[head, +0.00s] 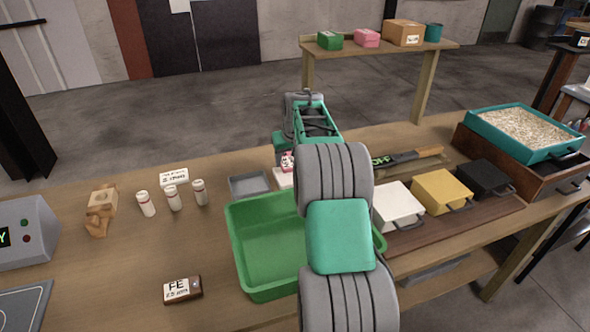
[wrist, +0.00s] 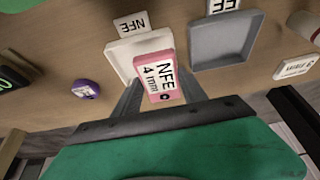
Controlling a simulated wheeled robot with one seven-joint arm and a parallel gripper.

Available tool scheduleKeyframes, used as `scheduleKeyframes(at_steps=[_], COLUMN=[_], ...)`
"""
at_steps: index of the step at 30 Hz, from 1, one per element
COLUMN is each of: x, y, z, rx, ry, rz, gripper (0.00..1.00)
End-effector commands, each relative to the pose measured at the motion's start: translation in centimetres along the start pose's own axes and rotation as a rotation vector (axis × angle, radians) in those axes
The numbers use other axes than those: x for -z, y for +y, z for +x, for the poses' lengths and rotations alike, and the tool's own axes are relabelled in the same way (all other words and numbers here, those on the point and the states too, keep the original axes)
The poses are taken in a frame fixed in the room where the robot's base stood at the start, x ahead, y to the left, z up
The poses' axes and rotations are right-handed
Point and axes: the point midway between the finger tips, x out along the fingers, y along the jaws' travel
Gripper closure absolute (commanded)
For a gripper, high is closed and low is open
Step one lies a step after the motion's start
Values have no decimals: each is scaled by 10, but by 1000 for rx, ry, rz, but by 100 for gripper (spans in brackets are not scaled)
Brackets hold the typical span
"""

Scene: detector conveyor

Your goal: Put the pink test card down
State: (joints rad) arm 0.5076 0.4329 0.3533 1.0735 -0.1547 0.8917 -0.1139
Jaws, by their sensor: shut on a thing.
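The pink test card (wrist: 158,77) has a white label reading "NFE 4 mm". My gripper (wrist: 160,92) is shut on it, with a finger on each side. In the wrist view the card is over the near part of a white tray (wrist: 119,53), which has an "NFE" label behind it. I cannot tell whether the card touches the tray. In the head view a little of the card (head: 287,160) shows above the white tray (head: 284,179); my arm hides most of the gripper.
A grey tray (wrist: 223,40) is beside the white one. A green bin (head: 262,281) stands nearer me. An "FE" block (head: 182,289) and several white vials (head: 172,197) are left. White (head: 398,205), yellow (head: 441,190) and black (head: 484,178) boxes stand right. A purple piece (wrist: 86,89) is near the white tray.

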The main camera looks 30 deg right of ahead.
Motion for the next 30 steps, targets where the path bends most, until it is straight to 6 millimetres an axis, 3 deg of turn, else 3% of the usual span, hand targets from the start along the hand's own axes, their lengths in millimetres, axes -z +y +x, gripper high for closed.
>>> scheduleKeyframes(at_steps=[3, 10, 15, 26, 27, 30], x=[0, 1, -10, -12, -12, -13], y=[16, 32, 30, 30, 30, 30], z=[30, 56, 80, 88, 87, 87], rx=[2, 1, 2, 1, 1, 2], ry=[-7, -5, -5, -3, -3, -5], rz=[1, 1, -2, -1, -1, -1], gripper=[100, 100, 100, 100, 49, 41])
